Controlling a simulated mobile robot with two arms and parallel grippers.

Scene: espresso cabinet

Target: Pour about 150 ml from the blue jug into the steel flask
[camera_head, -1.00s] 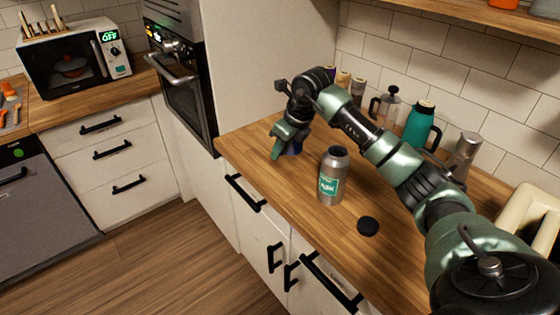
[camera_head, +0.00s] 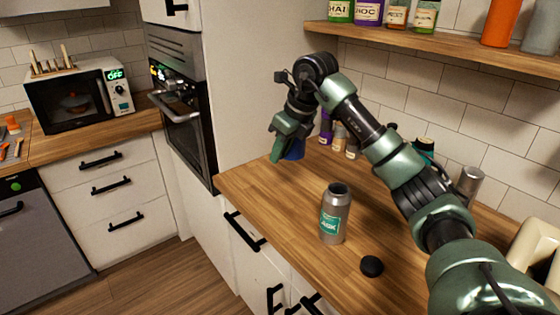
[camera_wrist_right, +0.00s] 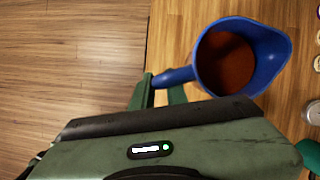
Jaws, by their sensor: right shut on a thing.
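The blue jug (camera_head: 295,150) is held by its handle in my right gripper (camera_head: 281,146), mostly hidden behind it in the head view. In the right wrist view the jug (camera_wrist_right: 283,50) shows from above, with reddish-brown liquid inside. My right gripper (camera_wrist_right: 158,90) is shut on its handle there. The jug looks upright and raised above the counter. The steel flask (camera_head: 335,222), with a green label, stands upright and open on the counter, apart from the jug, nearer and to its right. My left gripper is out of view.
A black lid (camera_head: 371,266) lies on the wooden counter (camera_head: 275,205) beside the flask. Several small jars (camera_head: 340,137) stand by the tiled wall, and a teal bottle (camera_head: 425,148) is partly behind my right arm. A shelf (camera_head: 440,44) runs above. The counter's left front edge is clear.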

